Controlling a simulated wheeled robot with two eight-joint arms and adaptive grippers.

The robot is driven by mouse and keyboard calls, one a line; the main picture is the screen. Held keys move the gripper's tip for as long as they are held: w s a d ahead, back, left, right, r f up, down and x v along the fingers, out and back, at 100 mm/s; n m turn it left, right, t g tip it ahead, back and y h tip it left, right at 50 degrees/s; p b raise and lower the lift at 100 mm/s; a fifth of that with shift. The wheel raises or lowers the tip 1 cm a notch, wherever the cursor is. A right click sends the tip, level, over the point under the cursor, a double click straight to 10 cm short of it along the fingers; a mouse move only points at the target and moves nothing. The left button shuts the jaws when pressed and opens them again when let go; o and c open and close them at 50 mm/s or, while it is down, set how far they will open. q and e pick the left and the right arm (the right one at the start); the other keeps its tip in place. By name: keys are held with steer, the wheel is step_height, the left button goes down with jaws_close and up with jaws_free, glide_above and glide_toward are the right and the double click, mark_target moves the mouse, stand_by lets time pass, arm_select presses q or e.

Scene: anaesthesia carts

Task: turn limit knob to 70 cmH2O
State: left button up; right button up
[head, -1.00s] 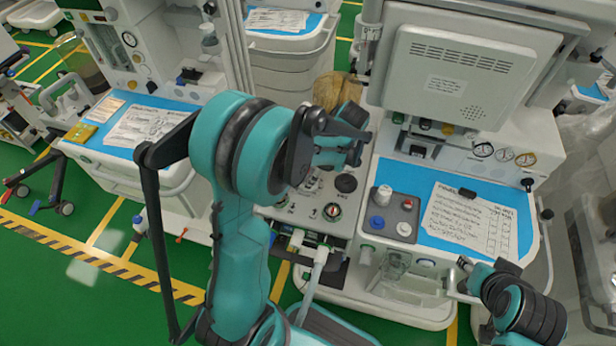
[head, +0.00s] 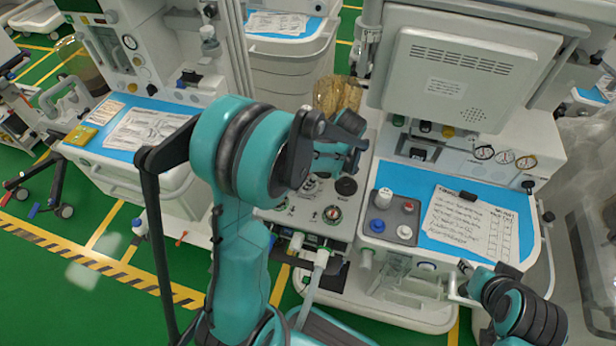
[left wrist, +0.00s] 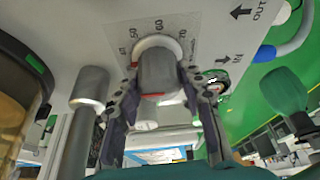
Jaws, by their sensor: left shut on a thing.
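The limit knob (left wrist: 157,72) is a grey cylinder on a white round base in the left wrist view. It stands on a pale panel (left wrist: 105,35) printed with a scale on which 50, 60 and 70 can be read around the knob. A red mark shows near the knob's lower edge; I cannot tell which number the knob points to. My left gripper (left wrist: 160,105) is shut on the knob, one finger on each side. In the head view my left gripper (head: 345,150) hides the knob. My right gripper (head: 468,282) is at the lower right, far from the knob; its jaws are unclear.
A grey metal post (left wrist: 88,88) stands close beside the left finger. A brown bellows part (head: 338,94) is behind my left gripper. The cart's blue worktop (head: 415,195) holds a written sheet (head: 470,218) and a small tray (head: 394,213).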

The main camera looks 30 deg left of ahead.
arm_select(q)
steer(key=m+t, duration=0.1)
steer(key=m, duration=0.3)
steer(key=shift+m+t, duration=0.3)
steer(key=shift+t, duration=0.1)
steer(key=m+t, duration=0.1)
steer(key=m, duration=0.3)
steer(key=shift+t, duration=0.3)
steer(key=m+t, duration=0.1)
steer(key=m, duration=0.2)
steer(key=m+h, duration=0.1)
steer(key=m, duration=0.1)
steer(key=shift+m+t, duration=0.4)
steer(key=shift+m+t+h, duration=0.3)
steer(key=shift+m+h, duration=0.6)
steer(key=shift+m, duration=1.1)
steer(key=o, duration=1.2)
steer(key=shift+c, duration=0.2)
